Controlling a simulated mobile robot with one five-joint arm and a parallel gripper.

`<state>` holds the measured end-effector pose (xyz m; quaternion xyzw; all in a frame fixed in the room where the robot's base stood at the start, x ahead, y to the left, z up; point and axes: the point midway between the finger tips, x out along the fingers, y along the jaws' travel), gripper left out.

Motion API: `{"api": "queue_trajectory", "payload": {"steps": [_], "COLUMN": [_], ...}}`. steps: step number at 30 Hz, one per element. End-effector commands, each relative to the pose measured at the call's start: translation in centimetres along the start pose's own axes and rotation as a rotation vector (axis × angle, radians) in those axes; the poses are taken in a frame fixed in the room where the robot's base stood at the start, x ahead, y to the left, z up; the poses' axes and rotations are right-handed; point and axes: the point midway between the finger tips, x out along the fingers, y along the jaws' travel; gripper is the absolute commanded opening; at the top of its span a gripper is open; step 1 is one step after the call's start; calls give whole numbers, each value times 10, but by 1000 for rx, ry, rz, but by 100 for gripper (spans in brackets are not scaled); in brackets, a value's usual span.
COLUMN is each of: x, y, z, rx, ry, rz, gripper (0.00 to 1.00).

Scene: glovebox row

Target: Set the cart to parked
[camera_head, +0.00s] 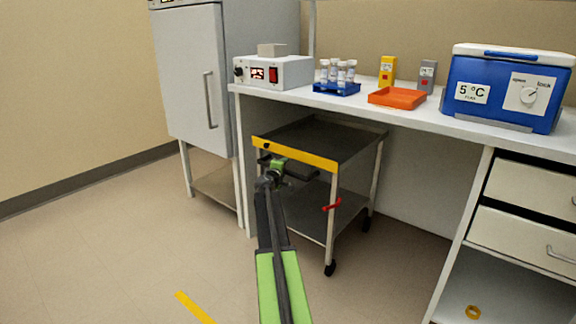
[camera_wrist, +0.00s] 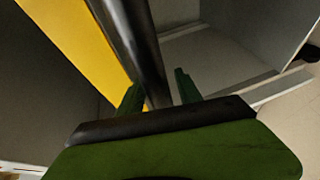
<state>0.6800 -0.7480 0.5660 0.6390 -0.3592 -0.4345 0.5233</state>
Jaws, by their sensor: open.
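The cart stands under the bench, with a dark grey top tray (camera_head: 325,135), a yellow front band (camera_head: 300,154) and a lower shelf. A red lever (camera_head: 332,204) sticks out at its right front leg. My gripper (camera_head: 277,166) is at the cart's front, just below the yellow band, by a dark handle bar (camera_head: 302,172). In the wrist view, my gripper (camera_wrist: 158,88) is open, with a dark round bar (camera_wrist: 135,40) passing between its fingers. The yellow band (camera_wrist: 75,35) lies left of the bar. I cannot tell whether the fingers touch the bar.
The bench (camera_head: 415,112) above carries a blue cooler box (camera_head: 470,72), an orange tray (camera_head: 397,97), a blue vial rack (camera_head: 336,89) and a white instrument (camera_head: 285,72). A grey cabinet (camera_head: 190,80) stands left, drawers (camera_head: 525,190) right. Yellow tape (camera_head: 195,308) marks the open floor.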

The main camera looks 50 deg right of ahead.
Motion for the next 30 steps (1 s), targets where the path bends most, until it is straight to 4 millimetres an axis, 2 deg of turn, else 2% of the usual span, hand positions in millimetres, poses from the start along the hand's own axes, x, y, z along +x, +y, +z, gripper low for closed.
{"api": "queue_trajectory", "payload": {"steps": [5, 8, 18, 21, 25, 30], "x": [-9, -27, -123, -146, -166, -175], "y": [-1, 0, 2, 2, 1, 0], "z": [-4, -3, 0, 0, 1, 1], "rx": [-1, -2, -1, 0, -1, 0], "ry": [5, 5, 4, 3, 2, 1], "rz": [-1, -1, 0, 0, 0, 0], "gripper": [41, 41, 41, 41, 41, 41]}}
